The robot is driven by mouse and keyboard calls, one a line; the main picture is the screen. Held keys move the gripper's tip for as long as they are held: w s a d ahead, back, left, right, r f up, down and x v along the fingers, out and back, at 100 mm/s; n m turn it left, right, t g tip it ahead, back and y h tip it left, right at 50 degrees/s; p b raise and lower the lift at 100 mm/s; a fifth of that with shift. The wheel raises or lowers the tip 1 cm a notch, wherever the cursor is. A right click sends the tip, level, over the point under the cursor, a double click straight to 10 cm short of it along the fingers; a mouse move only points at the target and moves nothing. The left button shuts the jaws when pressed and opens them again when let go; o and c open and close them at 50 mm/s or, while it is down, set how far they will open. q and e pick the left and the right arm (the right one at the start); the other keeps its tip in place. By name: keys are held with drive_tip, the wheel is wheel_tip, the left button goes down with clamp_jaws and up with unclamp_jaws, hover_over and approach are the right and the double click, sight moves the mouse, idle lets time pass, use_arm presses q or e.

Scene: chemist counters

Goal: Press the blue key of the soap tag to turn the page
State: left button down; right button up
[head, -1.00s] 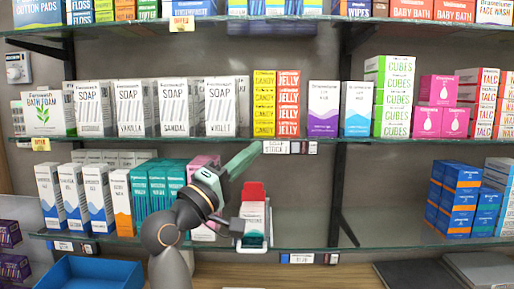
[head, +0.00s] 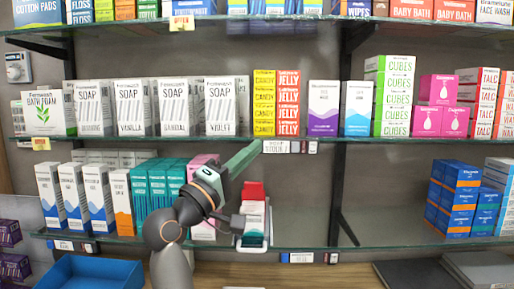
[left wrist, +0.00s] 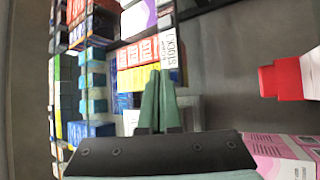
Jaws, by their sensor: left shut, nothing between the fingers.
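The soap tag (head: 276,147) is a small white label with dark print on the front edge of the middle shelf. Small keys (head: 305,148) sit at its right end; their colours are hard to tell at this size. My left gripper (head: 256,147) is shut and empty, its green fingers pointing up and right with the tips beside the tag's left end. In the left wrist view the shut fingers (left wrist: 160,76) point at a white printed label (left wrist: 172,48). I cannot tell whether the tips touch it. My right gripper is not in view.
Soap boxes (head: 175,107), yellow candy boxes (head: 264,103) and red jelly boxes (head: 288,103) stand on the middle shelf above. A blue tray (head: 90,273) lies below left. Lower shelf's right-centre is free.

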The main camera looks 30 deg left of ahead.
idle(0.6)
use_arm(q)
drive_tip(key=shift+s+d, duration=0.4)
drive_tip(key=shift+s, duration=0.25)
drive_tip(key=shift+s+d+p, duration=0.3)
drive_tip(key=shift+s+d, duration=0.15)
drive_tip(key=shift+s, duration=0.25)
drive_tip(key=shift+s+d+p, duration=0.3)
drive_tip(key=shift+s+d, duration=0.1)
drive_tip(key=shift+s, duration=0.35)
drive_tip(key=shift+s+d+p, duration=0.3)
drive_tip(key=shift+s+d, duration=0.15)
drive_tip(key=shift+s, duration=0.25)
